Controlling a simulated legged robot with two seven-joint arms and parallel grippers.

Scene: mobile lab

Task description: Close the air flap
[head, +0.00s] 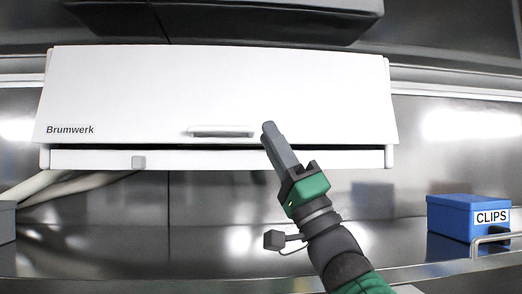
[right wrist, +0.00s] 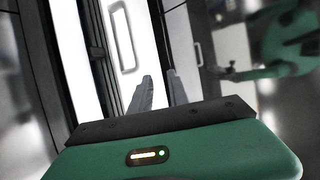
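The air flap (head: 215,90) is the wide white front panel of a wall unit marked Brumwerk, in the head view. Its lower edge stands out from the body, with a dark gap above the white lower strip (head: 260,159). A white bar handle (head: 221,131) sits near its lower edge. My right gripper (head: 268,127) has its fingertips in front of the flap's lower edge, just right of the handle. In the right wrist view its fingers (right wrist: 158,76) are apart, with nothing between them; the white panel (right wrist: 122,40) is beyond. Contact with the flap cannot be told. My left gripper is not identifiable.
A blue box labelled CLIPS (head: 455,215) stands on the steel counter at the right. Pale hoses (head: 65,185) run at the lower left. A dark overhead unit (head: 265,20) hangs above the flap. The counter's middle looks clear apart from my arm.

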